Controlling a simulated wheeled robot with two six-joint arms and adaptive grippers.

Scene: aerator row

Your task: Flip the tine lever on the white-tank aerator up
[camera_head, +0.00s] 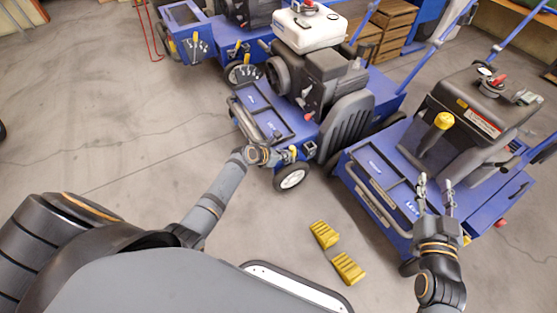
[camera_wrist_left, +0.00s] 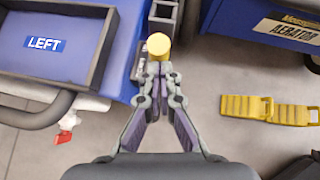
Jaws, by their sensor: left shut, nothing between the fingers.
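The white-tank aerator (camera_head: 322,85) is a blue machine with a white tank (camera_head: 310,28) on top of its dark engine. A small yellow-knobbed lever (camera_head: 293,151) is at its near side, by a dark bracket; whether it is up or down is hard to tell. In the left wrist view the yellow knob (camera_wrist_left: 158,45) lies just beyond my left fingertips. My left gripper (camera_head: 284,155) is shut and empty there, its tips (camera_wrist_left: 158,73) together at or very close to the knob; contact is unclear. My right gripper (camera_head: 435,183) is open and empty before the right-hand aerator.
A dark-tank aerator (camera_head: 440,150) stands to the right, close to my right gripper. Another blue aerator (camera_head: 192,35) stands behind at the left. Two yellow ribbed blocks (camera_head: 324,235) (camera_head: 348,268) lie on the floor. A black-rimmed tray (camera_wrist_left: 100,62) marked LEFT flanks the lever. Floor at left is clear.

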